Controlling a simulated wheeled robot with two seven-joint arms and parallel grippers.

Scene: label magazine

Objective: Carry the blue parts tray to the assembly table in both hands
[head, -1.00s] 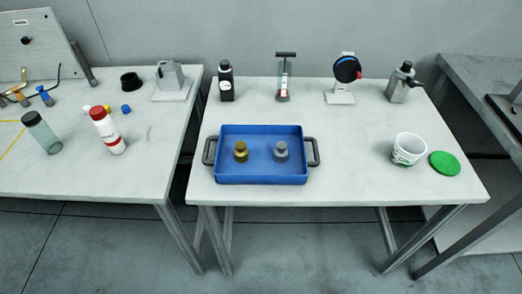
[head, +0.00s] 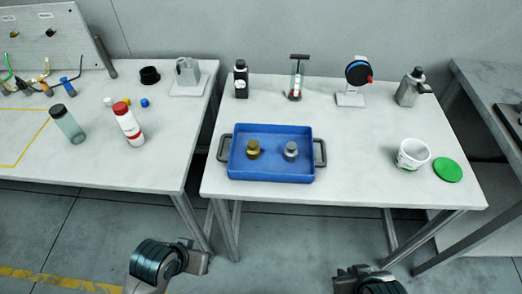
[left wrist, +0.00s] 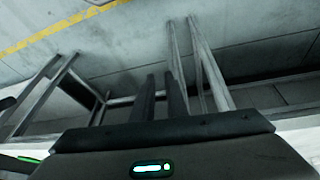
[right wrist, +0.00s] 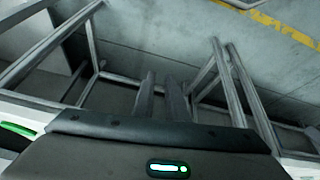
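The blue parts tray (head: 271,175) lies level on the middle white table (head: 340,190), near its front edge. It has a dark grey handle at each end and holds a brass-coloured part (head: 253,150) and a grey part (head: 291,151). A second white table (head: 100,165) stands to the left, with a yellow outline on its top. My left gripper (left wrist: 161,80) and right gripper (right wrist: 160,82) are empty, their fingers a little apart. Both are away from the tray, and the wrist views show only floor and table legs beyond them. In the head view my arms show low in front of the table.
A white tub (head: 412,156) and green lid (head: 447,170) stand right of the tray. Several devices line the table's back. A bottle (head: 128,125) and a greenish jar (head: 69,124) stand on the left table. A grey bench (head: 490,90) is at right. A narrow gap separates the tables.

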